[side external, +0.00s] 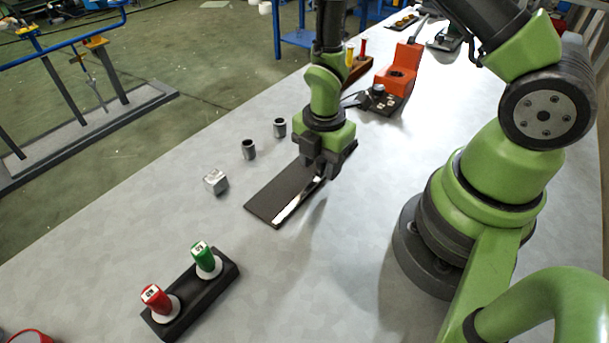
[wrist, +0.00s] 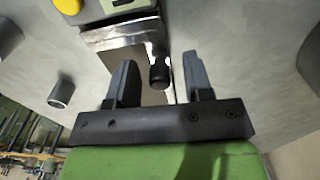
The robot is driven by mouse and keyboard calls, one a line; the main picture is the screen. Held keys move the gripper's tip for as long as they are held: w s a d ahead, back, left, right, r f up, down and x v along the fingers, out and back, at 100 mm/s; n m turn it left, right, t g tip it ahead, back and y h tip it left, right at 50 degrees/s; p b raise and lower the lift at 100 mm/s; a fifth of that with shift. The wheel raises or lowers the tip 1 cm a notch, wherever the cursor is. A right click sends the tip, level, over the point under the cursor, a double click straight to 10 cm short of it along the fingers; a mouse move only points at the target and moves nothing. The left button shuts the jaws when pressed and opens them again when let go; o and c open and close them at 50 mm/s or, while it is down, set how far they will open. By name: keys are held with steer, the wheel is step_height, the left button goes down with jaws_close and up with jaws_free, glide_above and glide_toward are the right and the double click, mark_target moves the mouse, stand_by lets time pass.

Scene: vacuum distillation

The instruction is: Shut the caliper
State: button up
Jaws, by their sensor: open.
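The caliper (side external: 297,205) lies on a dark mat (side external: 265,203), its shiny silver bar running toward the near end. My gripper (side external: 319,174) is above the far part of the caliper and hides its head. In the wrist view the caliper's metal part (wrist: 120,45) is at the top, with a small black knob (wrist: 159,76) sticking out. My gripper (wrist: 161,66) is open there, with one finger on each side of the knob and visible gaps between. I cannot tell how far apart the caliper's jaws are.
Two small grey cylinders (side external: 249,149) (side external: 280,127) and a metal cube (side external: 216,181) stand left of the mat. A black base (side external: 222,281) with a red and a green handle is at the front left. An orange device (side external: 398,74) stands behind.

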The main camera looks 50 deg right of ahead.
steer(key=shift+r, duration=3.4)
steer(key=shift+r, duration=0.3)
step_height(320, 180, up, 7)
steer(key=m+t, duration=0.2)
steer(key=m, duration=0.3)
step_height(320, 180, up, 11)
steer(key=m+t+y, duration=0.1)
steer(key=m+t, duration=0.2)
steer(key=m, duration=0.7)
glide_above(321, 158)
steer(key=s+a, duration=0.2)
steer(key=s, duration=0.3)
steer(key=s+a+r+m+t+y, duration=0.1)
steer(key=s+r+m+t, duration=0.1)
steer(key=s+m, duration=0.4)
steer(key=shift+r+m, duration=0.5)
steer(key=shift+r, duration=0.35)
